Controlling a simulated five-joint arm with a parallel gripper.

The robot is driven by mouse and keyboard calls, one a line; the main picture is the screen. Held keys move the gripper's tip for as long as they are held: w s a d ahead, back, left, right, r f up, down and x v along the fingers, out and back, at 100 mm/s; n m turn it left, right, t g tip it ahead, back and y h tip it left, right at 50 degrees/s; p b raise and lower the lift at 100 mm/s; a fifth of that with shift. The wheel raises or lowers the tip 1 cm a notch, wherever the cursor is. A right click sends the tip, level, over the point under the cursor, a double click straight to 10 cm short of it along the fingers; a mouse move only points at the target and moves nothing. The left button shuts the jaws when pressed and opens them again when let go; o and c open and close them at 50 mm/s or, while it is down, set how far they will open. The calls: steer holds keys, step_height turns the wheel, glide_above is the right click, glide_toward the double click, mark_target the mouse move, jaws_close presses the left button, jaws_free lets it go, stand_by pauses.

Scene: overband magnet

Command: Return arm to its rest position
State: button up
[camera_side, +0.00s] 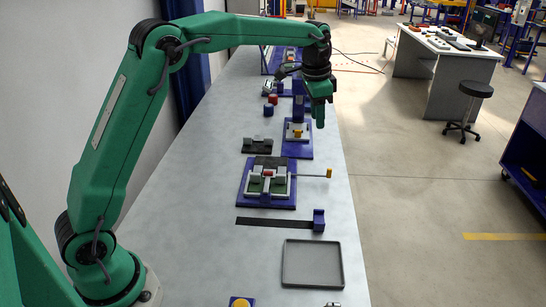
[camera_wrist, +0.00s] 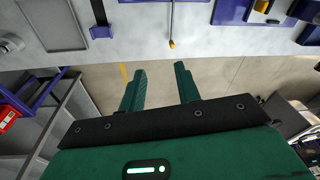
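My green gripper (camera_side: 319,118) hangs at the end of my raised arm, fingers pointing down, near the right edge of the table in the side view. In the wrist view my gripper (camera_wrist: 159,68) has its two fingers spread apart with nothing between them. Only floor shows between the fingers there. My arm is stretched out along the table, well above its surface.
The long grey table (camera_side: 190,200) carries a blue fixture (camera_side: 244,200) with a yellow-tipped rod (camera_side: 329,173), a black strip (camera_side: 270,222), a grey tray (camera_side: 312,285) and a blue stand (camera_side: 297,148). The table's left side is clear. A stool (camera_side: 475,90) stands on the floor.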

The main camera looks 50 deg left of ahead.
steer(key=s+r+n+t, duration=0.15)
steer(key=s+r, duration=0.25)
steer(key=s, duration=0.5)
steer(key=s+r+n+t, duration=0.1)
steer(key=s+r+n, duration=0.15)
steer(key=s, duration=0.55)
steer(key=s+f+n, duration=0.1)
steer(key=s+f, duration=0.1)
steer(key=s, duration=0.6)
steer(key=s+f+n+t, duration=0.1)
steer(key=s+f, duration=0.2)
steer(key=s, duration=0.6)
steer(key=shift+s+a+f, duration=0.15)
